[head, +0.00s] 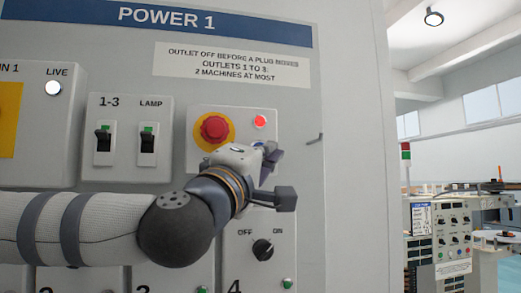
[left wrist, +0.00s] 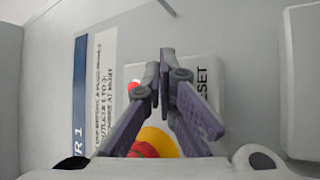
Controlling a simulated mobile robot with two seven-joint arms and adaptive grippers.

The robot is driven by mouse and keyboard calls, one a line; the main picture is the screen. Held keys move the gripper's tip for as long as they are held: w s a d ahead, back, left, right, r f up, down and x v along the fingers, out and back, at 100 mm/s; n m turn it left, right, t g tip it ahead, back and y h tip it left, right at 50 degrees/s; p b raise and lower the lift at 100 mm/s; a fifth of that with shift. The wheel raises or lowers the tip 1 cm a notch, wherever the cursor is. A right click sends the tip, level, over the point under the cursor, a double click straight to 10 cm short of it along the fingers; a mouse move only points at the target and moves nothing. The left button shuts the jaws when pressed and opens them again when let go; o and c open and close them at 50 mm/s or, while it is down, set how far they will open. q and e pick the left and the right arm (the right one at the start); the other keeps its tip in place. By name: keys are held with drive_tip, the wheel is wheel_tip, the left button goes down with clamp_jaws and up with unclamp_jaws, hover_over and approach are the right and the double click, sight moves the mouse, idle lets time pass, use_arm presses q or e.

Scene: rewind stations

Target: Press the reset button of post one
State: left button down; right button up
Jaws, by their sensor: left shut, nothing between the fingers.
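The panel headed POWER 1 (head: 165,20) fills most of the head view. A plate (head: 200,122) on it carries a red mushroom button (head: 214,129) on a yellow disc and a lit red lamp (head: 260,121). My left gripper (head: 272,157) is in front of this plate, below and right of the red button, and covers its lower part. In the left wrist view the shut, empty fingers (left wrist: 166,58) cross the plate, with the word RESET (left wrist: 208,88) right of them. The red button (left wrist: 142,150) shows partly below. I cannot make out a separate reset button. My right gripper is out of view.
Two switches (head: 125,145) marked 1-3 and LAMP sit left of the plate. An OFF/ON knob (head: 263,249) is below the gripper. A small hook (head: 315,138) sticks out at right. Beyond the panel's right edge stands another station (head: 440,235).

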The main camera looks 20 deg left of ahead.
use_arm(q)
drive_tip(key=shift+w+a, duration=0.15)
drive_tip(key=shift+w, duration=0.05)
idle(0.3)
drive_tip(key=shift+s+d+p, duration=0.3)
drive_tip(key=shift+s+d, duration=0.1)
drive_tip(key=shift+s, duration=0.25)
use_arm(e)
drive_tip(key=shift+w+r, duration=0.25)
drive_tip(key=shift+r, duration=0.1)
use_arm(q)
drive_tip(key=s+d, duration=0.1)
drive_tip(key=s, duration=0.1)
drive_tip(key=s+d+p, duration=0.1)
drive_tip(key=s+d, duration=0.1)
drive_tip(key=shift+s, duration=0.1)
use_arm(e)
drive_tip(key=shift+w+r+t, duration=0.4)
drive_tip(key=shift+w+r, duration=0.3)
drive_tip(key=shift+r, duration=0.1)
